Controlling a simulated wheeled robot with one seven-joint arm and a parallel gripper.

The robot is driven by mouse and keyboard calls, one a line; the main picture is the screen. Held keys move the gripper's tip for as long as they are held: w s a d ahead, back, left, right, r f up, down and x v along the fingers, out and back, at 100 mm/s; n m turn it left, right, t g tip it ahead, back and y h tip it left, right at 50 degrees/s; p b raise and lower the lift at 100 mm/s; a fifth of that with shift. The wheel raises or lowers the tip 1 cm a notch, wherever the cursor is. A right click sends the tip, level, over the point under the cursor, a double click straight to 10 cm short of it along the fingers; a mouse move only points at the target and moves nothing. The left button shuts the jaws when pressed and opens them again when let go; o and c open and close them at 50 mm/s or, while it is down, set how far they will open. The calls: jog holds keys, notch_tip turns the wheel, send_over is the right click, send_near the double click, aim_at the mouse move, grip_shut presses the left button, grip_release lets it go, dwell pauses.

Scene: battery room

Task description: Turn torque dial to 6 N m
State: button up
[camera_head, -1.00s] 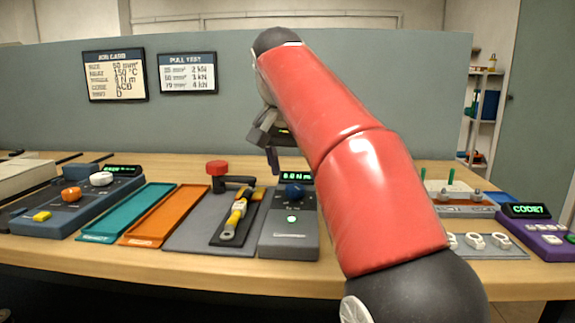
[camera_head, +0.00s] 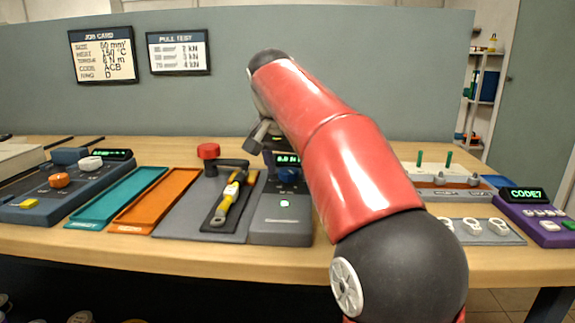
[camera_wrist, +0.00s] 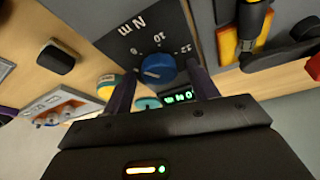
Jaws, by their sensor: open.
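The torque dial is a blue knob (camera_head: 289,175) on a grey torque unit (camera_head: 282,228), partly hidden by my arm. My gripper (camera_wrist: 164,76) is open, with one dark finger on each side of the knob in that view. I cannot tell whether they touch it. The unit's green display (camera_head: 288,159) is lit but too small to read surely. A lit green button (camera_head: 285,203) is below the knob.
A yellow-handled tool (camera_head: 229,198) lies left of the unit, near a red-topped lever (camera_head: 208,151). Orange (camera_head: 157,203) and teal (camera_head: 117,198) trays lie farther left. A purple code box (camera_head: 537,215) stands at right. The job card (camera_head: 103,55) hangs behind.

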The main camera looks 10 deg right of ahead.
jog(key=c, duration=1)
jog(key=shift+n, duration=0.3)
jog(key=n+y, duration=0.1)
jog(key=n, duration=0.1)
jog(key=n+t+y, duration=0.1)
jog(key=n, duration=0.2)
jog(key=shift+d, duration=0.2)
jog(key=n+y, duration=0.2)
jog(key=n, duration=0.4)
jog(key=shift+d, duration=0.1)
jog(key=shift+n+g+y, duration=0.3)
jog(key=o, duration=1)
